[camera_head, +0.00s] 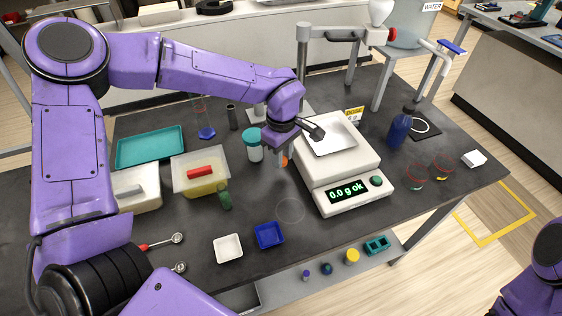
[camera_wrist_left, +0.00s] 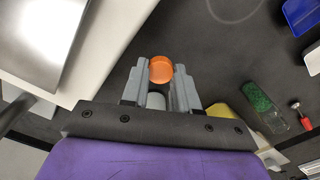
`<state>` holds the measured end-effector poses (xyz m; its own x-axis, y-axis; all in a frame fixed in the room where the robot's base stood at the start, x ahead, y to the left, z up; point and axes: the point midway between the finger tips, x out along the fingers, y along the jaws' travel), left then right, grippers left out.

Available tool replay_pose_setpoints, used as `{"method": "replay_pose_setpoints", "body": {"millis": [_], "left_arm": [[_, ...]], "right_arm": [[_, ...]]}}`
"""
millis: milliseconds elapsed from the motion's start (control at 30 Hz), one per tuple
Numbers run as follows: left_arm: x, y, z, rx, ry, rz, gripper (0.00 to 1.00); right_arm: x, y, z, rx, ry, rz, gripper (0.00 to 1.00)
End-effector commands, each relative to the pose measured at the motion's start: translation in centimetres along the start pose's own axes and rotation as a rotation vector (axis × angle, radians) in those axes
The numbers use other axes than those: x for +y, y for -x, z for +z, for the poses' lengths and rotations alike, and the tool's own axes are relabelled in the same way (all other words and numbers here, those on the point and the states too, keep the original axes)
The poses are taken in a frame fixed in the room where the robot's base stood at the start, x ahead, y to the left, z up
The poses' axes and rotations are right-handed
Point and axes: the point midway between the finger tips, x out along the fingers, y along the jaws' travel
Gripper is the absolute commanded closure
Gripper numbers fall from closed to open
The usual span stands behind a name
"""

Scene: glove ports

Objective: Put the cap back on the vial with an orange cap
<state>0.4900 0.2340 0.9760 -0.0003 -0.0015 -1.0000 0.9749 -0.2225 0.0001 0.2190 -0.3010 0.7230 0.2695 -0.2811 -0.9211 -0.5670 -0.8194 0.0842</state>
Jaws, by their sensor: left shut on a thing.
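My left gripper (camera_head: 283,161) is low over the bench, just left of the balance. In the left wrist view my left gripper (camera_wrist_left: 160,78) has its two grey fingers on either side of a round orange cap (camera_wrist_left: 161,69), shut on it near the fingertips. In the head view only a small bit of the orange cap (camera_head: 285,162) shows. A pale rounded thing (camera_wrist_left: 156,101) shows between the fingers, nearer the palm; I cannot tell whether it is the vial. The fingers hide much of this spot. My right gripper is out of view.
The white balance (camera_head: 350,160) stands close on the right, reading 0.0 g ok. A teal-capped jar (camera_head: 253,146) is close on the left. A green vial (camera_head: 224,198), white tray (camera_head: 228,248) and blue tray (camera_head: 269,235) lie nearer me. The faint ring area (camera_head: 291,211) is clear.

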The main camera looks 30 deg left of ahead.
Motion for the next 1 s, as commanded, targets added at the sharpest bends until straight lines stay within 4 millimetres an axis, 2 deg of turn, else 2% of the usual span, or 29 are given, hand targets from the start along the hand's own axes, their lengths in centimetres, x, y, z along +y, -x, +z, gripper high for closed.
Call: {"method": "replay_pose_setpoints", "body": {"millis": [200, 400, 500, 700, 1000], "left_arm": [[-2.3, 4.7, 3.5, 0.002, -0.003, 0.006, 1.00], [-5.1, 6.7, 7.8, 0.002, -0.003, 0.002, 1.00], [-6.1, 7.5, 9.2, 0.002, -0.002, 0.001, 1.00], [-7.0, 8.5, 10.7, 0.001, 0.001, 0.001, 1.00], [-7.1, 8.7, 10.9, 0.001, 0.001, -0.001, 1.00]], "right_arm": [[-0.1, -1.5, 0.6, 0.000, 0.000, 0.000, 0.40], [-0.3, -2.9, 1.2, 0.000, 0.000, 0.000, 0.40], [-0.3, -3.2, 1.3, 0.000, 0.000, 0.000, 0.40], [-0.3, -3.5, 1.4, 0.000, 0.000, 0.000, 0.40], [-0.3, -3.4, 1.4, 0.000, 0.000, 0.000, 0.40]]}}
